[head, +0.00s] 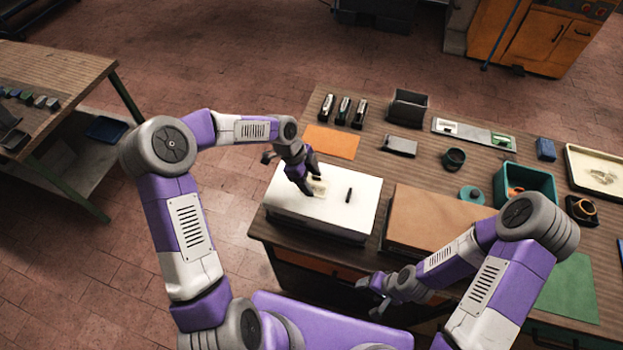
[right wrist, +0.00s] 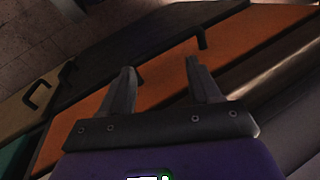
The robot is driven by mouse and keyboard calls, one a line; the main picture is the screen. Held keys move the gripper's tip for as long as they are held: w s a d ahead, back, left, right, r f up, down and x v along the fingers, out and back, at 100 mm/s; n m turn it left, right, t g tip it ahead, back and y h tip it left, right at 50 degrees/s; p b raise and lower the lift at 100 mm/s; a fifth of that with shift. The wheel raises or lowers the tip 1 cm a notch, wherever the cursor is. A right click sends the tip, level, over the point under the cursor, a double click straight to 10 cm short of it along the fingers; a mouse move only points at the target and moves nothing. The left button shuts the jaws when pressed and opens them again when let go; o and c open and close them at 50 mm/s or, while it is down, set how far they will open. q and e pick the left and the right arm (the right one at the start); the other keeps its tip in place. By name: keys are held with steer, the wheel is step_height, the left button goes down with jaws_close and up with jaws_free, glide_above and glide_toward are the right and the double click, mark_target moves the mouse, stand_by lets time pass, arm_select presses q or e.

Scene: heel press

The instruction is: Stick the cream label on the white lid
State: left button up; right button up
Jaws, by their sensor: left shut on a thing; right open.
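The white lid (head: 343,210) is the top of a box at the front left of the workbench. My left gripper (head: 310,188) reaches down to the lid from the left and is shut, with its fingertips at a small cream label (head: 318,186). The label lies at or just above the lid; I cannot tell whether it touches. The fingers hide part of it. My right gripper (head: 373,286) is open and empty, low in front of the bench. Its two fingers also show apart in the right wrist view (right wrist: 160,85), before orange drawer fronts.
A small black object (head: 349,195) lies on the lid, right of the label. A brown box (head: 432,218) stands close to the right. A teal bin (head: 527,183) stands further right.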

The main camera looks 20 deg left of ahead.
arm_select(q)
steer(key=shift+s+f+b, duration=0.1)
steer(key=shift+f+b, duration=0.25)
steer(key=shift+f, duration=0.05)
stand_by(1.3)
steer(key=o, duration=0.9)
steer(key=shift+f, duration=0.1)
steer(key=shift+o, duration=0.7)
steer(key=shift+s, duration=0.1)
steer(key=shift+w+r+p, duration=0.2)
steer(key=shift+r+p, duration=2.15)
steer(key=shift+r, duration=1.35)
